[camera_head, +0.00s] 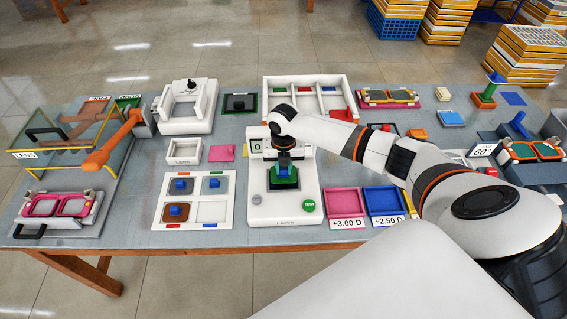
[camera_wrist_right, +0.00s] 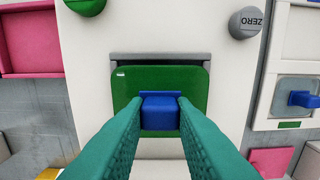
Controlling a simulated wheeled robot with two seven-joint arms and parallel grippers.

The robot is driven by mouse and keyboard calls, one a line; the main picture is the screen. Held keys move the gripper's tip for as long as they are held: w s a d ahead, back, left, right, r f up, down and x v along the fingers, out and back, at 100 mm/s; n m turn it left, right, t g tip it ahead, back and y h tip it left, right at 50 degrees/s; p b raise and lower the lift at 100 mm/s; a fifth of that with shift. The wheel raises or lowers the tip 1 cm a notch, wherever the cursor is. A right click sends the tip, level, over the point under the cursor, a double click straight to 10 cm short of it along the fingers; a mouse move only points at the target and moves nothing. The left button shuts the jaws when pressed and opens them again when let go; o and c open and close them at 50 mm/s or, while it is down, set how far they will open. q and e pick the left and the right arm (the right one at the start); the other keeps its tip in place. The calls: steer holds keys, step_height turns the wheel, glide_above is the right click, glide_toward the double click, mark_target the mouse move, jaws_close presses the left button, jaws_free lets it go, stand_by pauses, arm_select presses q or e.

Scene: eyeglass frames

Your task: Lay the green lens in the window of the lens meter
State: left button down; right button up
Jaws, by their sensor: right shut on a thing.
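The lens meter (camera_head: 268,206) is a white machine at the middle front of the table, with a green button and a small display. My right gripper (camera_head: 285,168) is over it, pointing down. It is shut on the blue knob (camera_wrist_right: 160,112) of the green lens (camera_wrist_right: 198,88). The lens (camera_head: 285,183) is a dark green rounded plate, level over the meter's window area. A grey ledge (camera_wrist_right: 160,57) shows along one edge of the lens. The window is hidden under the lens; I cannot tell whether they touch. My left gripper is not in view.
A white lens tray (camera_head: 197,226) left of the meter holds several knobbed lenses and one empty place. Pink (camera_head: 345,202) and blue (camera_head: 384,199) trays stand right of the meter. An open glass case (camera_head: 62,157) with an orange handle is at the left.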

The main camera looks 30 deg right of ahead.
steer(key=shift+f+b, duration=0.5)
steer(key=shift+f, duration=0.9)
stand_by(2.4)
steer(key=o, duration=1)
steer(key=shift+o, duration=0.2)
steer(key=shift+r, duration=0.1)
step_height(320, 180, up, 12)
steer(key=b, duration=0.1)
